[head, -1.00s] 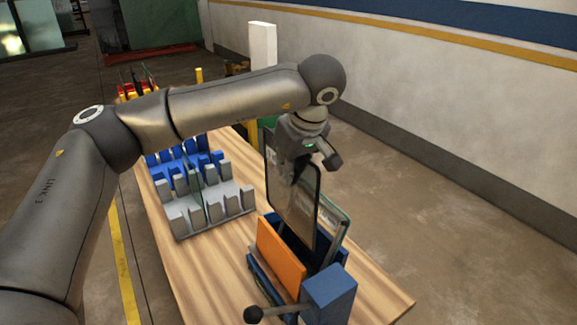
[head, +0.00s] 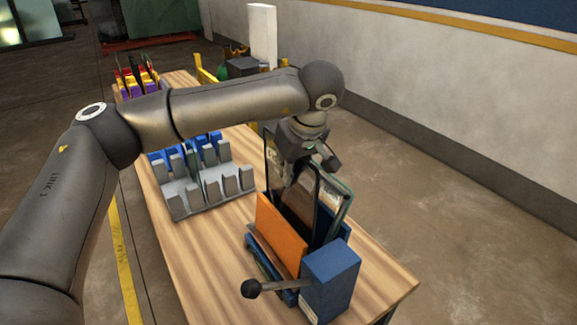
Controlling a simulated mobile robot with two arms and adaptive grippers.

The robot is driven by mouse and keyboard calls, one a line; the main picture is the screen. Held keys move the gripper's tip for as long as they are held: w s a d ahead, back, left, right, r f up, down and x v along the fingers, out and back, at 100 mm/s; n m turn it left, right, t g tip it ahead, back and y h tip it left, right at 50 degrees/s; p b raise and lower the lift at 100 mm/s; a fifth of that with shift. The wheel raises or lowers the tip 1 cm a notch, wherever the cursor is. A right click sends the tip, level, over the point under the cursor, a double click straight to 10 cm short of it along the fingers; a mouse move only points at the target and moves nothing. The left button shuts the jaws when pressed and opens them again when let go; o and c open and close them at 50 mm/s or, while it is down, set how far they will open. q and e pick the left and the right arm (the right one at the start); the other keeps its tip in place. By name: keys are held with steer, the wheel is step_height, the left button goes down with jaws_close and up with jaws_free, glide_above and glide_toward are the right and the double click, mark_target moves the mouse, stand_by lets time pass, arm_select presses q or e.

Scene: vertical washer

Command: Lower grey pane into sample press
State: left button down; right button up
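The grey pane (head: 299,207) is a dark-edged, see-through sheet standing nearly upright in the head view. My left gripper (head: 291,180) is shut on its upper part from above. The sample press (head: 331,278) is blue, with an orange plate (head: 281,233) and a lever with a black knob (head: 251,289). The pane's lower part is behind the orange plate, between it and the press's far side. Its bottom edge is hidden, so I cannot tell if it touches the press floor. My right gripper is out of view.
A greenish glass pane (head: 337,208) stands just behind the grey one. A grey slotted rack (head: 210,192) and a blue rack (head: 160,157) stand on the wooden table (head: 200,265) to the left. A white block (head: 262,38) stands at the back. The table's front left is clear.

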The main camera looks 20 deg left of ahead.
mark_target(289, 197)
arm_select(q)
steer(key=shift+f+b, duration=1.75)
steer(key=shift+f, duration=0.8)
steer(key=shift+f+b, duration=0.9)
steer(key=shift+f, duration=0.45)
steer(key=c, duration=1.6)
jaws_free()
steer(key=shift+o, duration=0.2)
steer(key=shift+f, duration=0.1)
steer(key=shift+r, duration=0.2)
